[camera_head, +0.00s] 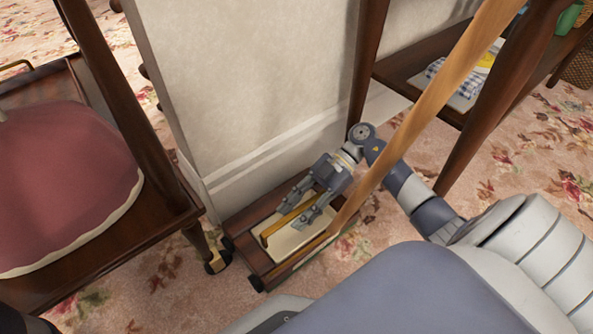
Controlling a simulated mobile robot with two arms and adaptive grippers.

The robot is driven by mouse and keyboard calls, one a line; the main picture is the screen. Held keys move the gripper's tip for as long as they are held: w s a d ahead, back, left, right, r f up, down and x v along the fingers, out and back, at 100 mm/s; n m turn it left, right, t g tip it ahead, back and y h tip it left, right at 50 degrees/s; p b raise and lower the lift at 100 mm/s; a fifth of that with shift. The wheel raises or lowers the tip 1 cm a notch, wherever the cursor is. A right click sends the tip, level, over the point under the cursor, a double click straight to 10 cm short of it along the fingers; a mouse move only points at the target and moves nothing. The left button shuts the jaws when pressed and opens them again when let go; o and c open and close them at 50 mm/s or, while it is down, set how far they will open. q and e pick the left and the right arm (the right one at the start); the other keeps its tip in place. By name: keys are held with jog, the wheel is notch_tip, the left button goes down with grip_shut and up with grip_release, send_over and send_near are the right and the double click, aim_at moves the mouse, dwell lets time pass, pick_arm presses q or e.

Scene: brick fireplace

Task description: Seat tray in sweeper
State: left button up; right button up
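The sweeper (262,272) is a low dark-wood box with black wheels, standing on the carpet against the white wall base. A long light-wood handle (432,98) slants up from it to the upper right. The cream tray (281,246) lies in the sweeper's top opening, with a yellowish bar along it; I cannot tell whether it sits fully down. My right gripper (293,216) is low over the tray, fingers apart on either side of the bar, with gaps showing. The gripper hides part of the tray. My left gripper is out of view.
A white wall (250,80) rises behind the sweeper. A dark wooden table with a low shelf (400,75) holding cloth is at upper right; its leg stands near my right arm.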

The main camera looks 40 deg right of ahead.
aim_at(318, 196)
jog(key=p+v, duration=0.4)
jog(key=v, duration=0.3)
jog(key=shift+d+r, duration=0.1)
jog(key=shift+d, duration=0.15)
